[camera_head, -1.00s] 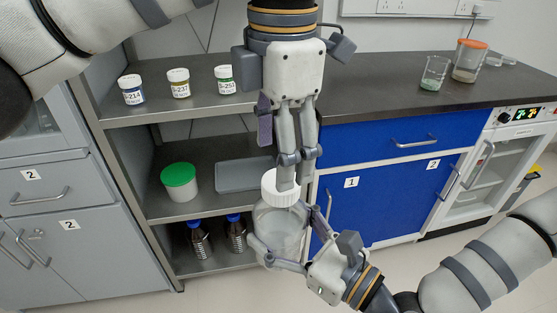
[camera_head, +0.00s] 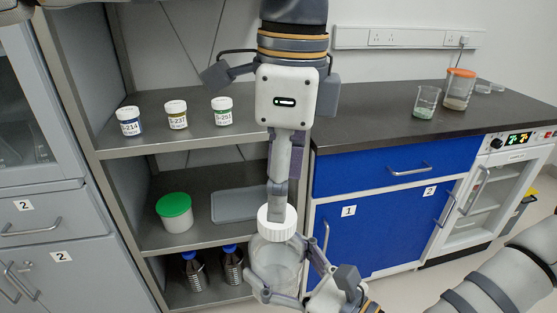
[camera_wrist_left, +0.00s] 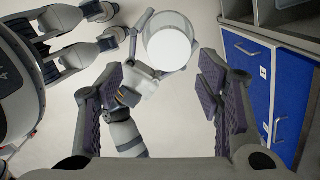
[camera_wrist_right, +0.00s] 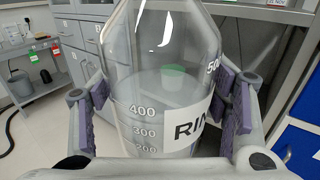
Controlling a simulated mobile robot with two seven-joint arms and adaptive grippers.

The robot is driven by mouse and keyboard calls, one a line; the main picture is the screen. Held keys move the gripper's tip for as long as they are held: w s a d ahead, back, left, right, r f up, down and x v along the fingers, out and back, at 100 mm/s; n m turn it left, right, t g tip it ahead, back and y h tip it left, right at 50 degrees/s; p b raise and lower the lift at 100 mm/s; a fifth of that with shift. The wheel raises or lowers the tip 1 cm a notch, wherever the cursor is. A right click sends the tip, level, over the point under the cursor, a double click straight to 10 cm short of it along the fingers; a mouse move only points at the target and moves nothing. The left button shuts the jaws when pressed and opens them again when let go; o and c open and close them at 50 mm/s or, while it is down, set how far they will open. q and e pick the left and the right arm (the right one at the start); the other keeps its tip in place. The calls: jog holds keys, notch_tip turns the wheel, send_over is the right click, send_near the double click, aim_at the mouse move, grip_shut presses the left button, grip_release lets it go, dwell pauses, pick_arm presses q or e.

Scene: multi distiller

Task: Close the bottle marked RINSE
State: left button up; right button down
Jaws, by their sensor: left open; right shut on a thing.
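The clear bottle (camera_head: 275,262) stands upright in my right gripper (camera_head: 283,283). In the right wrist view the fingers press on both sides of the bottle (camera_wrist_right: 150,95), whose label reads "RIN" in part, with volume marks. A white ribbed cap (camera_head: 277,223) is on its mouth; whether it is tight cannot be told. My left gripper (camera_head: 277,212) points down over the cap, with one finger hiding the other. In the left wrist view the gripper (camera_wrist_left: 165,70) is open, and the cap (camera_wrist_left: 169,48) shows round beyond and between its fingertips. Contact cannot be told.
A grey shelf (camera_head: 200,165) stands behind, with small labelled jars (camera_head: 177,115), a green-lidded tub (camera_head: 174,212) and dark blue-capped bottles (camera_head: 231,266). A blue cabinet (camera_head: 370,220) is to the right, with a beaker (camera_head: 426,102) and an orange-lidded jar (camera_head: 458,90) on its counter.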

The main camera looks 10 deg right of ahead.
pick_arm(q)
jog(key=n, duration=0.5)
jog(key=r+n, duration=0.1)
jog(key=n, duration=0.1)
jog(key=shift+w+a+n, duration=0.1)
jog(key=shift+w+n, duration=0.15)
jog(key=shift+n, duration=0.05)
jog(key=n, duration=0.5)
jog(key=shift+w+r+n, duration=0.2)
jog(key=shift+r+n, duration=0.1)
jog(key=shift+r, duration=0.05)
send_over(276, 256)
jog(key=w, duration=0.3)
jog(key=f, duration=0.8)
jog(key=shift+s+d, duration=0.1)
jog(key=shift+d, duration=0.2)
